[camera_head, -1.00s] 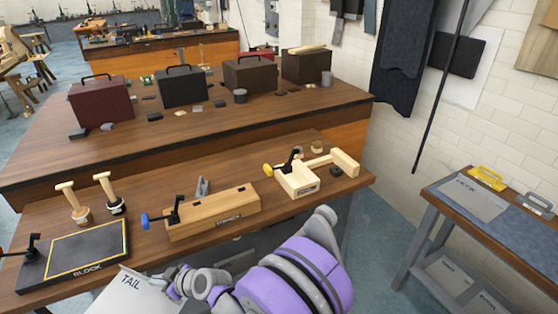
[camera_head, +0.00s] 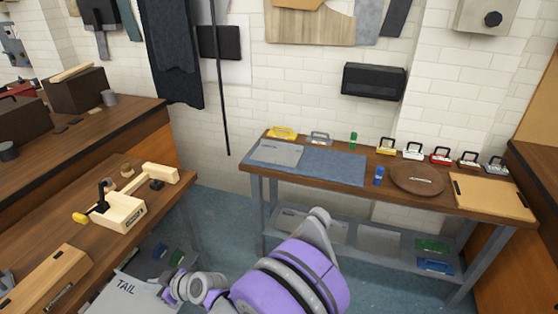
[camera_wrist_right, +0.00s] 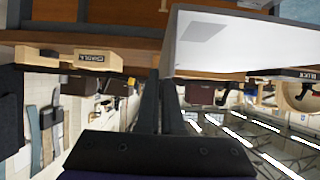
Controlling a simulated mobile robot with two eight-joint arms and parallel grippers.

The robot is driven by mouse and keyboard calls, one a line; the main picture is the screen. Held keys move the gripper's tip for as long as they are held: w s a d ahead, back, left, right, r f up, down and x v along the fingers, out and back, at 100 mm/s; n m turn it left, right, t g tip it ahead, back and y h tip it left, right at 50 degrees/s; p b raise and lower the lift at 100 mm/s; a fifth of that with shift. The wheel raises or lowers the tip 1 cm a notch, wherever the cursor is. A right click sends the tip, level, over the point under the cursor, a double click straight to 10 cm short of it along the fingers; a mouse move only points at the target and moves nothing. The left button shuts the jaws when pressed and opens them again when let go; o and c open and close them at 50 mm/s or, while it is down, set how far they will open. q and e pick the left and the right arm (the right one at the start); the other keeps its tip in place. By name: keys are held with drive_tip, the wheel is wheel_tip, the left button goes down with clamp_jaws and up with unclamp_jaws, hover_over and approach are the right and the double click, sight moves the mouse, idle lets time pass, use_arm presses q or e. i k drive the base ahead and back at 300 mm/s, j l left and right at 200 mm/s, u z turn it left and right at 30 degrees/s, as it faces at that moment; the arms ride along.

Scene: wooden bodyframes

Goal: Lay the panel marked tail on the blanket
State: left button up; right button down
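The grey panel marked TAIL (camera_head: 128,292) is at the bottom left of the head view, partly cut off by the frame. My right gripper (camera_head: 172,291) is at its right edge; in the right wrist view my two fingers (camera_wrist_right: 162,105) are close together on the edge of the panel (camera_wrist_right: 245,48). The blanket (camera_head: 335,167) is a flat blue-grey cloth on the wooden side table (camera_head: 455,206), beyond my right arm. Another grey panel (camera_head: 277,153) lies on its left part. The right part of the blanket is bare. My left gripper is not in view.
A brown round disc (camera_head: 417,180), a blue item (camera_head: 379,175) and a wooden board (camera_head: 492,197) sit right of the blanket. Several small handled cases line the table's back. A workbench (camera_head: 160,215) stands at left, with floor (camera_head: 220,220) between.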

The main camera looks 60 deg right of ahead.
sight(335, 166)
drive_tip(key=l+z, duration=0.1)
drive_tip(key=z, duration=0.75)
drive_tip(key=l+z, duration=0.15)
drive_tip(key=z, duration=0.3)
drive_tip(key=i+l, duration=0.15)
drive_tip(key=l, duration=0.2)
drive_tip(key=i+l, duration=0.2)
drive_tip(key=l, duration=0.15)
drive_tip(key=i+l, duration=0.15)
drive_tip(key=l, duration=0.2)
drive_tip(key=i+l, duration=0.15)
drive_tip(key=l, duration=0.2)
drive_tip(key=i+l, duration=0.2)
drive_tip(key=l, duration=0.15)
